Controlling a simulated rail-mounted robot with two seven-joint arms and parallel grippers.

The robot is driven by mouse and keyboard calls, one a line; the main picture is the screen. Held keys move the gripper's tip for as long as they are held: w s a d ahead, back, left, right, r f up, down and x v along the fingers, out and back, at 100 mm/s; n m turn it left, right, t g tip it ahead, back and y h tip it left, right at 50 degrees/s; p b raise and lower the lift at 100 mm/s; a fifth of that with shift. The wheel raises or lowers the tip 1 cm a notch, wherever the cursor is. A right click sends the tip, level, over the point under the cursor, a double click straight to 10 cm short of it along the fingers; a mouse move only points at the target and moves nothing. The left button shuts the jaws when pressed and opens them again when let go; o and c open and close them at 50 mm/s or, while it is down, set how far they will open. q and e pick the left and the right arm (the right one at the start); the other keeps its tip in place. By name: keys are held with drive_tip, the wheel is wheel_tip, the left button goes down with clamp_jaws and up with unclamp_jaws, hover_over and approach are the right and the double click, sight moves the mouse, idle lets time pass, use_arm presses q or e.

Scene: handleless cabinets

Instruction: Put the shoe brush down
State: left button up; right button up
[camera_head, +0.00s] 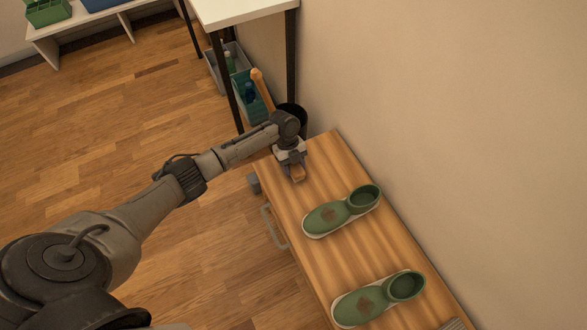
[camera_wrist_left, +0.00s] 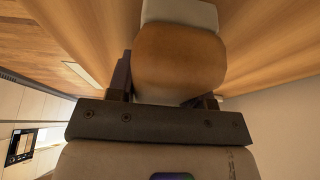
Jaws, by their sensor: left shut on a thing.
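My left gripper (camera_head: 296,169) is shut on the shoe brush, over the far end of the wooden cabinet top (camera_head: 317,165). Only a small brown part of the shoe brush (camera_head: 298,176) shows below the fingers in the head view. In the left wrist view the brush (camera_wrist_left: 180,60) is an orange-brown block with a pale part at its far end, between the fingers. I cannot tell whether it touches the top. My right gripper is in neither view.
Two green shoes with brown smudges, a farther one (camera_head: 326,217) and a nearer one (camera_head: 362,304), stand on the cabinet top. A wall runs along its right side. A white table (camera_head: 240,10) with crates (camera_head: 252,95) under it stands beyond. The top beside the gripper is clear.

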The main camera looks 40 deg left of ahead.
use_arm(q)
drive_tip(key=shift+f, duration=0.55)
drive_tip(key=shift+s+d+r, duration=0.1)
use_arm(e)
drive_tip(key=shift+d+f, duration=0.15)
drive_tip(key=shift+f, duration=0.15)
use_arm(q)
drive_tip(key=o, duration=0.9)
